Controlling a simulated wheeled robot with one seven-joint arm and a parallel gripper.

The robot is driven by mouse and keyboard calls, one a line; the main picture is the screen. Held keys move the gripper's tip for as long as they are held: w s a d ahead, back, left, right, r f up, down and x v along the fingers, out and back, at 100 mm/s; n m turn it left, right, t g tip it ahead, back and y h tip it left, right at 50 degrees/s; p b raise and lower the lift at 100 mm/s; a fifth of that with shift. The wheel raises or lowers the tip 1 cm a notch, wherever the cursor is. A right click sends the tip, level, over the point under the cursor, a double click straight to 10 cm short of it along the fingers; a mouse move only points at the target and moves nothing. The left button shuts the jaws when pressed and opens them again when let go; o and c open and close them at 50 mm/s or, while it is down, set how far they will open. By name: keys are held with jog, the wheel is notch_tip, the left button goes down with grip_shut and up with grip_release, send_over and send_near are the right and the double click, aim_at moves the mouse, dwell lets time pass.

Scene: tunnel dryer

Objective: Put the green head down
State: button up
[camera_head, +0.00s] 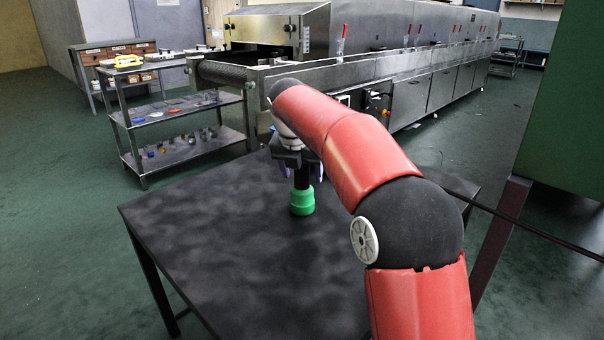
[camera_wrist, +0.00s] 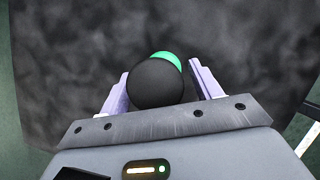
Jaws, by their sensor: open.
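The green head (camera_head: 302,201) is at the lower end of a black handle (camera_head: 301,177), upright over the dark table (camera_head: 200,240). Its underside looks to be at the table top. My gripper (camera_head: 303,168) is above it with the fingers on either side of the black handle. In the wrist view the round black top of the handle (camera_wrist: 156,84) lies between the two pale fingers, and a green edge of the head (camera_wrist: 168,58) shows behind it. The fingers of my gripper (camera_wrist: 160,88) stand apart, with a small gap visible at the right finger.
The table top around the head is clear. A long steel tunnel dryer (camera_head: 420,70) stands behind the table. A steel cart (camera_head: 180,150) with small items is at the back left. A green panel (camera_head: 565,110) is at the right.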

jog(key=p+v, duration=0.2)
jog(key=v, duration=0.9)
jog(key=shift+r+p, duration=0.15)
jog(key=shift+p, duration=0.2)
